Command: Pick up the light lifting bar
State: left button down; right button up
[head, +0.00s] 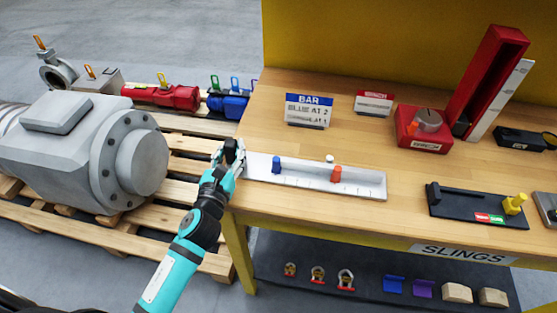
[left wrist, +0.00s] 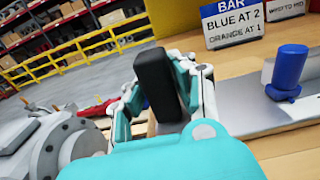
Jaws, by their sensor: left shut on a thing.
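The light lifting bar appears to be the long silver bar (head: 300,182) lying along the bench's front left. It carries a blue peg (head: 276,164), an orange peg (head: 336,173) and a small white knob (head: 329,158). My left gripper (head: 230,156) is at the bar's left end. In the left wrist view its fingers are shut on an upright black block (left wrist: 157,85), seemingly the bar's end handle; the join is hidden. The blue peg (left wrist: 287,72) and part of the silver bar (left wrist: 260,108) show beside it. The bar looks to rest on the bench. My right gripper is out of view.
The wooden bench (head: 400,170) holds a BAR sign (head: 309,110), a red box with a knob (head: 423,128), a tall red channel (head: 490,80) and a dark tray (head: 476,207). A grey flanged machine (head: 85,155) sits on a pallet at left. Slings parts lie on a lower shelf (head: 370,260).

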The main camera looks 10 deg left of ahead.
pick_arm(q)
notch_tip(320, 180, up, 9)
jog(key=shift+f, duration=4.4)
jog(key=shift+f, duration=0.15)
jog(key=shift+r, duration=0.35)
jog(key=c, duration=1)
grip_release()
